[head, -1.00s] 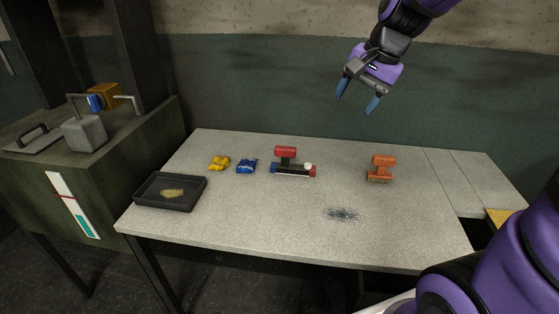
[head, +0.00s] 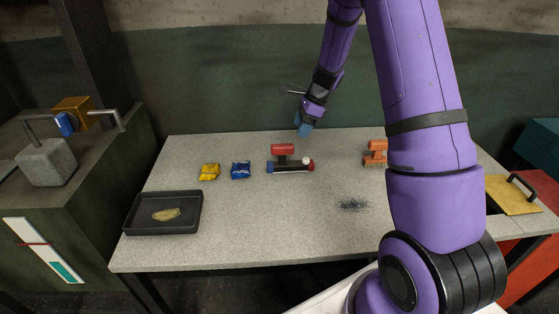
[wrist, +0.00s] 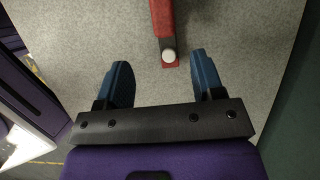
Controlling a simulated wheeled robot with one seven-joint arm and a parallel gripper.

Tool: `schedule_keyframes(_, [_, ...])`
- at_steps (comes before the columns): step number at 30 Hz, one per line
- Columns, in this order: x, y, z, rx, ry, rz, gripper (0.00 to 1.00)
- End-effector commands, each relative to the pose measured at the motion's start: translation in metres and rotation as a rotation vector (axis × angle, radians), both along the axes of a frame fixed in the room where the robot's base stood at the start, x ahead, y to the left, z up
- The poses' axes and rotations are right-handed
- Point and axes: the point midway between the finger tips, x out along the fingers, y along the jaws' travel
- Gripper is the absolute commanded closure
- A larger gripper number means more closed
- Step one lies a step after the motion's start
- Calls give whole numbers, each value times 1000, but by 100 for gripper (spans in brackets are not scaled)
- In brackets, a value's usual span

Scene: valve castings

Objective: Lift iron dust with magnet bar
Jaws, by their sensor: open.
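The magnet bar (head: 291,167) lies on the grey table, left of the middle. The iron dust (head: 353,204) is a dark scattered patch on the table to the right of the bar and closer to me. My gripper (head: 304,127) is above the back of the table, behind and above the magnet bar.
A black tray (head: 133,228) with a tan patch sits at the table's left front. The table's front middle is clear.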

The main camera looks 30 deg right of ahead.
Motion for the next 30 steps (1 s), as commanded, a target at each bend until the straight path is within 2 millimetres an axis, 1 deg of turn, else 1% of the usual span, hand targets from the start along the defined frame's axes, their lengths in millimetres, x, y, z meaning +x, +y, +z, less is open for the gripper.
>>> schedule_keyframes(3, [2, -2, -8, 5, 9, -23, 38])
schedule_keyframes(7, [4, 1, -17, 5, 13, -23, 38])
schedule_keyframes(15, [9, 15, -52, 6, 12, -22, 38])
schedule_keyframes(23, [13, 23, -66, 6, 11, -21, 38])
schedule_keyframes(30, [21, 39, -94, 5, 12, -22, 38])
